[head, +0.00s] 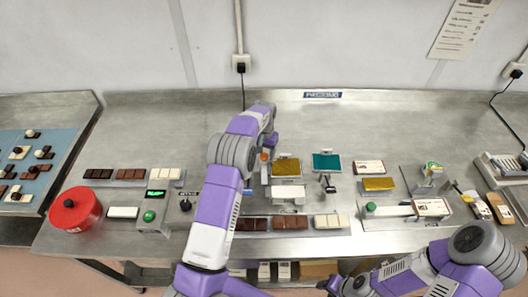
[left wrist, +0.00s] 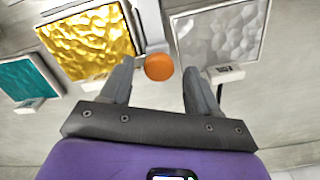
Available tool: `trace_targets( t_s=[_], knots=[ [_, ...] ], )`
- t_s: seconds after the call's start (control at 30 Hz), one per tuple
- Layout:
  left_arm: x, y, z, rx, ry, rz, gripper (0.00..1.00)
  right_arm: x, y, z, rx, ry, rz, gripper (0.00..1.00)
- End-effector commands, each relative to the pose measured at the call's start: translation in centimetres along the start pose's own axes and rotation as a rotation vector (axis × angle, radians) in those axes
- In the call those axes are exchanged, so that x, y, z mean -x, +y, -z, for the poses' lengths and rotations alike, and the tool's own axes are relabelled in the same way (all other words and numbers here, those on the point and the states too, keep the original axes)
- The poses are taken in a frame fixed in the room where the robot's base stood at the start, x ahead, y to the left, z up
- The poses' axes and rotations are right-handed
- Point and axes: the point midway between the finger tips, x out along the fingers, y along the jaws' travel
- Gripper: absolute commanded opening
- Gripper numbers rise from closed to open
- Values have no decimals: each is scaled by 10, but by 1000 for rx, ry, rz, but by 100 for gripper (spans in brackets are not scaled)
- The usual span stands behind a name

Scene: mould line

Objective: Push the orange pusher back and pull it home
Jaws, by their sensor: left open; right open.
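The orange pusher (head: 264,156) shows as a small orange spot just below my left gripper (head: 268,147) in the head view. In the left wrist view its round orange knob (left wrist: 159,67) lies between the two fingertips of my left gripper (left wrist: 157,72), with a gap on each side. That gripper is open and holds nothing. The pusher's grey mount is partly seen behind the knob; the rest is hidden. My right gripper (head: 334,286) is open, low at the bottom edge of the head view, far from the pusher.
A gold textured plate (left wrist: 88,42) and a silver textured plate (left wrist: 219,36) flank the knob. A teal plate (head: 326,161) stands to the right. Chocolate bars (head: 290,222) lie in front. A red tin (head: 75,210) stands at left. The bench behind is clear.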

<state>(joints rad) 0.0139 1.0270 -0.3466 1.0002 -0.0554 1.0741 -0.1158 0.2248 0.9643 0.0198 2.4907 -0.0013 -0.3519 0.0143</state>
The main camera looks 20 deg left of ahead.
Motion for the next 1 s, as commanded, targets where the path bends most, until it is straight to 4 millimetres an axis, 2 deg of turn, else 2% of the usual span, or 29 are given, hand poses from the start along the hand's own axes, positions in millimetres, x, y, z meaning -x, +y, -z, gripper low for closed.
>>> trace_targets(
  t_s=[0.3, 0.5, 1.0],
  knots=[
    [49, 0, 1, 0, 7, 0, 61, -1, 0, 0, 0, 0, 0, 43],
    [71, 0, 1, 0, 5, 1, 61, 0, 0, 0, 0, 0, 0, 43],
    [74, 0, 0, 1, 3, 1, 61, 0, 0, 0, 0, 0, 0, 43]
  ],
)
